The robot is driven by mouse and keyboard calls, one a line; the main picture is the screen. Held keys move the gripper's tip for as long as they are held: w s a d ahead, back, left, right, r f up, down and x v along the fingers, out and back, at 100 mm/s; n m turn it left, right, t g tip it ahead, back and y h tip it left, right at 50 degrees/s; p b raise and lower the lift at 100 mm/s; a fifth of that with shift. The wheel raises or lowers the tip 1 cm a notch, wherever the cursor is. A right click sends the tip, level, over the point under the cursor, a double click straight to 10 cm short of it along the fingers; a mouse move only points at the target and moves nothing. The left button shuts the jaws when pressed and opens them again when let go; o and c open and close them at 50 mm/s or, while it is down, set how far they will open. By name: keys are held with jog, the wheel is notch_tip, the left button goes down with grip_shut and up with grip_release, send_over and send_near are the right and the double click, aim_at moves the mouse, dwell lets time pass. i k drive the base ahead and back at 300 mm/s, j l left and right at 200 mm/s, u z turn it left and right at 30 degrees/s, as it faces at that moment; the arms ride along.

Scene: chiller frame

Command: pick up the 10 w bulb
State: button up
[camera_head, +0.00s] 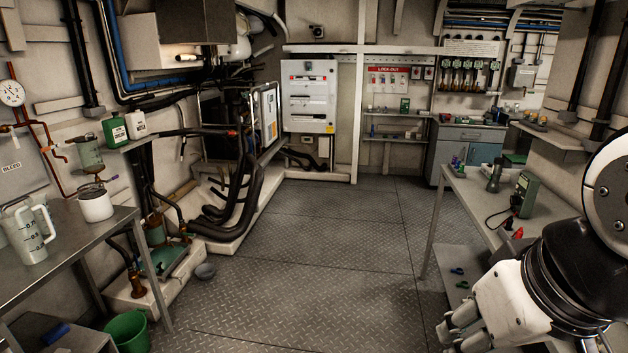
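I cannot make out a 10 w bulb anywhere in the head view; small items on the benches and shelves are too small to tell apart. My gripper (455,332) is at the lower right, in front of the right bench and above the floor. Its grey fingers point left and down from the white wrist housing. The fingers overlap and are partly cut off at the bottom, so I cannot tell whether they are open or shut. I see nothing between them.
The right bench (475,213) holds a flashlight-like item (495,176), a green meter (523,194) and small coloured items. The left bench (60,253) holds a jug (27,232) and a white pot (95,203). A green bucket (128,331) stands below. The middle floor (330,250) is clear.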

aim_at(535, 116)
jog(key=i, duration=1.95)
jog(key=i+z, duration=0.35)
jog(key=i+j+z, duration=0.25)
jog(key=i+z, duration=0.15)
jog(key=i+j+z, duration=1.2)
jog(key=j+z, duration=0.25)
jog(key=j, duration=0.2)
jog(key=i+j+z, duration=0.1)
jog(key=j+z, duration=0.3)
jog(key=j, duration=0.15)
jog(key=j+z, duration=0.35)
jog(key=j, duration=0.25)
jog(key=i, duration=0.05)
